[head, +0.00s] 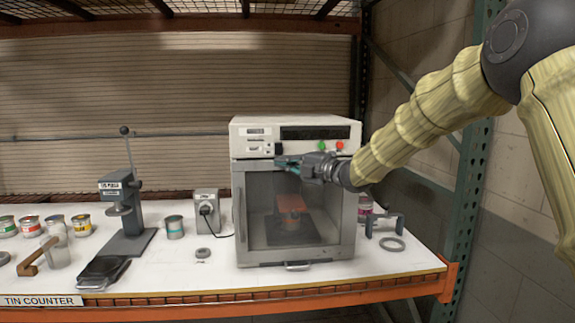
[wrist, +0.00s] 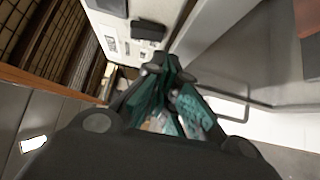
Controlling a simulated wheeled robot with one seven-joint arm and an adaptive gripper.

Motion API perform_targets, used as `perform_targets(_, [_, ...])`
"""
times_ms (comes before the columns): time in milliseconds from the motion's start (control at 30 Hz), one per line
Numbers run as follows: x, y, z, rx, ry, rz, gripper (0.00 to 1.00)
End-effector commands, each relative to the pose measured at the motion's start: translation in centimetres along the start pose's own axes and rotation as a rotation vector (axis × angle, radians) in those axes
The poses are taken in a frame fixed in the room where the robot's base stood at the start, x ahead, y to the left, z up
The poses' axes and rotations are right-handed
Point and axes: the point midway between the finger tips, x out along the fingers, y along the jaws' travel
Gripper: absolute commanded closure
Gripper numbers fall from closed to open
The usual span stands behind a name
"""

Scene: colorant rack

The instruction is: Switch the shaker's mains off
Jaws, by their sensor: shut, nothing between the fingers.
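The shaker (head: 296,190) is a white and grey cabinet with a glazed door, standing on the counter. Its white top panel (head: 250,133) carries a dark display, a green and a red button, and small labelled controls at left. A small black part (head: 279,148), perhaps a switch, sits on that panel; its position cannot be read. A black block on the panel (wrist: 148,30) shows in the wrist view. My gripper (head: 281,163) is shut and empty, its teal fingers in front of the panel's lower edge, just below the black part. In the wrist view the fingertips (wrist: 160,70) point at the panel; contact cannot be told.
A grey socket box (head: 206,210) with a black plug and cord stands left of the shaker. A tin press (head: 125,205), several paint tins and a teal-banded tin (head: 174,227) are further left. A grey stand (head: 384,224) and ring (head: 392,244) lie at right.

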Motion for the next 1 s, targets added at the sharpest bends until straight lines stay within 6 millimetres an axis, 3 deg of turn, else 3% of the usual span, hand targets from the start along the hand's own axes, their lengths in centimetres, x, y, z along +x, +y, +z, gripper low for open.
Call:
perform_targets(67, [-0.5,-0.8,-0.9,0.0,0.003,0.0,1.0])
perform_targets(400, [-6.9,-1.1,-0.6,0.0,0.002,0.001,1.0])
perform_targets(600, [-9.4,-1.3,-0.6,0.0,0.002,0.002,1.0])
perform_targets(1000, [-10.3,-1.4,-0.6,0.001,0.003,0.0,1.0])
